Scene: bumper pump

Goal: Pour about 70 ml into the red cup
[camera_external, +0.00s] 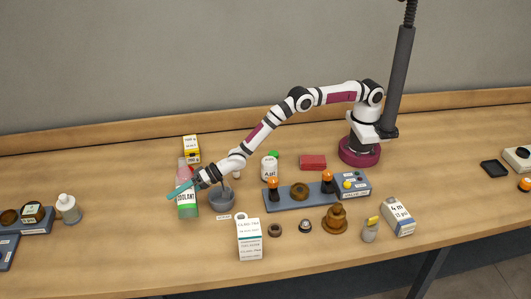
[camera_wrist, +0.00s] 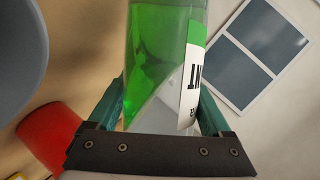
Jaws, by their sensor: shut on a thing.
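My gripper (camera_external: 181,190) has teal fingers closed around the coolant bottle (camera_external: 187,210). The bottle is clear, with green liquid and a white and green label. In the wrist view the fingers (camera_wrist: 160,95) lie on both sides of the bottle (camera_wrist: 155,50), and the liquid surface slants across it. The red cup (camera_wrist: 50,138) shows at the lower left of the wrist view, beside the gripper and partly cut by it. In the external view a pinkish patch shows at the bottle's upper part; I cannot tell whether it is the cup behind it.
A grey bowl (camera_external: 222,201) stands just right of the bottle. A yellow-topped box (camera_external: 191,149) is behind, and a white bottle with a green cap (camera_external: 270,166) is to the right. A white carton (camera_external: 250,240) stands in front. The table left of the bottle is mostly clear.

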